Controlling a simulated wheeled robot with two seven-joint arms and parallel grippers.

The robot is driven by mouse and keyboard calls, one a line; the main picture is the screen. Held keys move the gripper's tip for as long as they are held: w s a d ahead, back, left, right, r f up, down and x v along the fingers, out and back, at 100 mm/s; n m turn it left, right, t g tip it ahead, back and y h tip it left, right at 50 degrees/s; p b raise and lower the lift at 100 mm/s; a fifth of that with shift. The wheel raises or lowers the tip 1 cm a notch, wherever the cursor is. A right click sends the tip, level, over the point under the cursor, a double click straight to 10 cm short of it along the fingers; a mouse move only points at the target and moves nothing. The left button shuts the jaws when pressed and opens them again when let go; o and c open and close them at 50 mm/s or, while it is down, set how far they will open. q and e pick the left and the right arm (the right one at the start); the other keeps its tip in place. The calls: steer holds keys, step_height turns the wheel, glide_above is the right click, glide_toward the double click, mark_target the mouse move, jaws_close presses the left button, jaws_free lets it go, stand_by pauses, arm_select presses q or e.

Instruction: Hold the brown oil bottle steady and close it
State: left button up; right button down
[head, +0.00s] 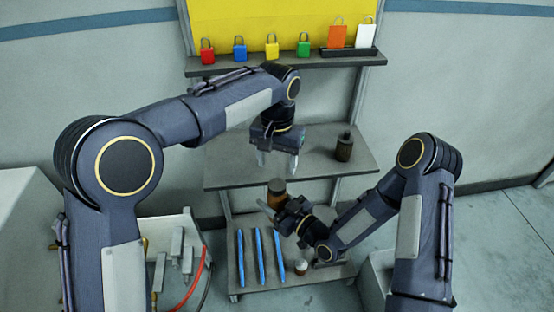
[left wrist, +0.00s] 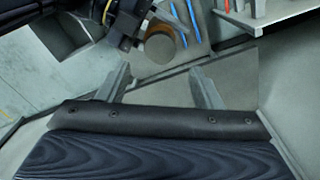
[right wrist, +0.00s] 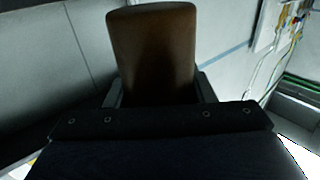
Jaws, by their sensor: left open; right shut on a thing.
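A brown bottle (head: 277,197) is held by my right gripper (head: 270,207), in front of the middle shelf's edge. The right wrist view shows its smooth brown body (right wrist: 152,50) between the fingers. My left gripper (head: 278,162) is open and empty above the bottle, fingers pointing down. In the left wrist view its fingers (left wrist: 161,88) are wide apart with nothing between them. A dark bottle with a black top (head: 343,148) stands upright on the middle shelf.
Several blue bars (head: 260,257) and a small white-topped item (head: 301,267) lie on the lower shelf. Coloured padlocks (head: 271,47) stand on the top shelf. The middle shelf (head: 230,172) is bare at left.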

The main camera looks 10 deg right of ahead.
mark_target(277, 184)
arm_select(q)
steer(key=shift+r+n, duration=0.3)
steer(key=shift+n, duration=0.3)
steer(key=shift+f, duration=4.05)
steer(key=c, duration=1)
steer(key=o, duration=1.2)
